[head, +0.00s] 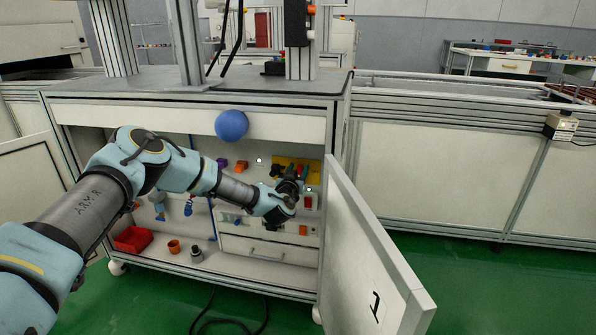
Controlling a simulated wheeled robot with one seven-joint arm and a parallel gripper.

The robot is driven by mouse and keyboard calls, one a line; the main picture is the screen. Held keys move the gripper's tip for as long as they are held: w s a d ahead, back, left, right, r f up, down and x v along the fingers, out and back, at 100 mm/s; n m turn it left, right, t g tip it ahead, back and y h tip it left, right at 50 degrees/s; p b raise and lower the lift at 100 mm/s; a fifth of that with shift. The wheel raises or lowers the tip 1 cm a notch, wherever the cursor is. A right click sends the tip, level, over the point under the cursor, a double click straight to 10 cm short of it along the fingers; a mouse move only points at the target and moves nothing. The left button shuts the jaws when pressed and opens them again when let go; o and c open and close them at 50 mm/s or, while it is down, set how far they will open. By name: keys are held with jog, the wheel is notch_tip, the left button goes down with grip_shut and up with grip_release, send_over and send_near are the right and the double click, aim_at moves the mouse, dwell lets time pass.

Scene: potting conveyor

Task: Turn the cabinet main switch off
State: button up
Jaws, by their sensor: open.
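The cabinet (190,109) stands open under a worktop. On its back panel is a yellow plate (314,173), which I take to carry the main switch. My gripper (292,178) is inside the cabinet, in front of the plate, and hides part of it. The gripper is open and small in this view. The switch handle and its position cannot be made out, nor whether the gripper touches it.
The open cabinet door (365,255) juts forward to the right of my gripper. A blue ball (231,125) is at the top front edge. A red bin (133,239) and an orange cup (174,246) stand on the cabinet floor. A black cable (228,322) lies in front.

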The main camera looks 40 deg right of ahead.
grip_shut()
dwell(0.3)
dwell(0.3)
